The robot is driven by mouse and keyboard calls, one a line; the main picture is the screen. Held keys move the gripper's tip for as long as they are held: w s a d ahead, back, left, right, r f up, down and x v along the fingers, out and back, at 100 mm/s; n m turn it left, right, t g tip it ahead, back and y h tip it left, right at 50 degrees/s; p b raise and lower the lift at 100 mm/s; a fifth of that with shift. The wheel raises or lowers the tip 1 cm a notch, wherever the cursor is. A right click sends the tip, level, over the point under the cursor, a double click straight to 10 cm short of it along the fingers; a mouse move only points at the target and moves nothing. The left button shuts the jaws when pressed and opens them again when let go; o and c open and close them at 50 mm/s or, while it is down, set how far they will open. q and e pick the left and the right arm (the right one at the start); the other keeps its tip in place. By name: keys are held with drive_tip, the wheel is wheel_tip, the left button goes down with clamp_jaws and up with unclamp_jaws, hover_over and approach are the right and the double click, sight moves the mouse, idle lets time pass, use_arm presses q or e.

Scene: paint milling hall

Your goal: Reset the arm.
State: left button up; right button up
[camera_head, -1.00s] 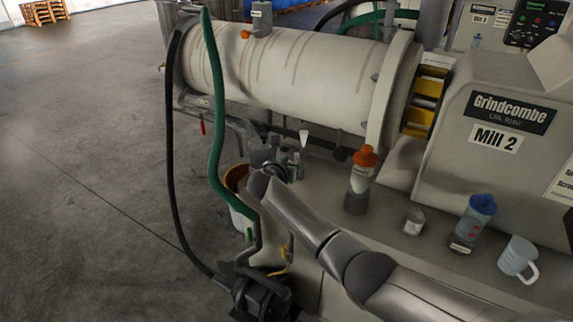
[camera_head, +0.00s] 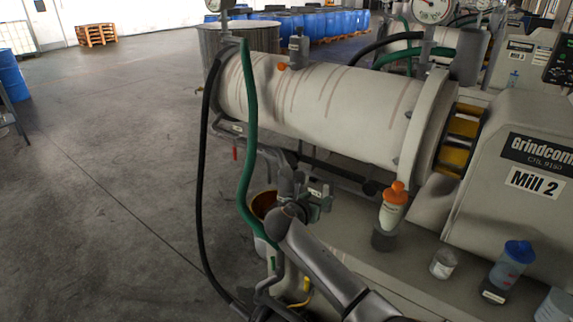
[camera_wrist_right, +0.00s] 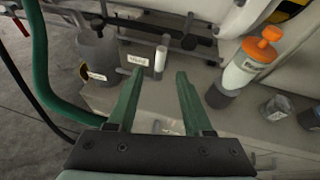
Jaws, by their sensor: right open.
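My right arm (camera_head: 325,268) reaches from the bottom edge over the bench of Mill 2. My right gripper (camera_head: 318,198) is at its far end, in front of the mill's pale barrel (camera_head: 330,97), small and partly hidden by the wrist. In the right wrist view the two green fingers of the right gripper (camera_wrist_right: 160,75) stand apart with nothing held between them. A small white cylinder (camera_wrist_right: 160,58) shows beyond the fingertips; I cannot tell how far off it is. My left gripper is in neither view.
An orange-capped bottle (camera_head: 394,206), a clear small jar (camera_head: 443,263) and a blue-capped bottle (camera_head: 508,270) stand on the bench (camera_head: 400,285). A green hose (camera_head: 247,150) and a black hose (camera_head: 201,180) hang left of the arm. The floor (camera_head: 100,180) at left is clear.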

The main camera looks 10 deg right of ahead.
drive_tip(key=s+a+f+m+y, duration=0.2)
drive_tip(key=s+f+m, duration=0.1)
drive_tip(key=s+f, duration=0.35)
drive_tip(key=s+a+f+m+g+y, duration=0.1)
drive_tip(key=s+a+f+m+y, duration=0.15)
drive_tip(key=s+f+m, duration=0.4)
drive_tip(key=s+a+f+m+y, duration=0.1)
drive_tip(key=s+f+y, duration=0.25)
drive_tip(key=f, duration=0.55)
drive_tip(key=s+f+m+y, duration=0.2)
drive_tip(key=s+m, duration=1.4)
drive_tip(key=s, duration=0.5)
drive_tip(key=shift+s+d+y, duration=0.15)
drive_tip(key=shift+s+y, duration=0.05)
drive_tip(key=shift+y, duration=0.2)
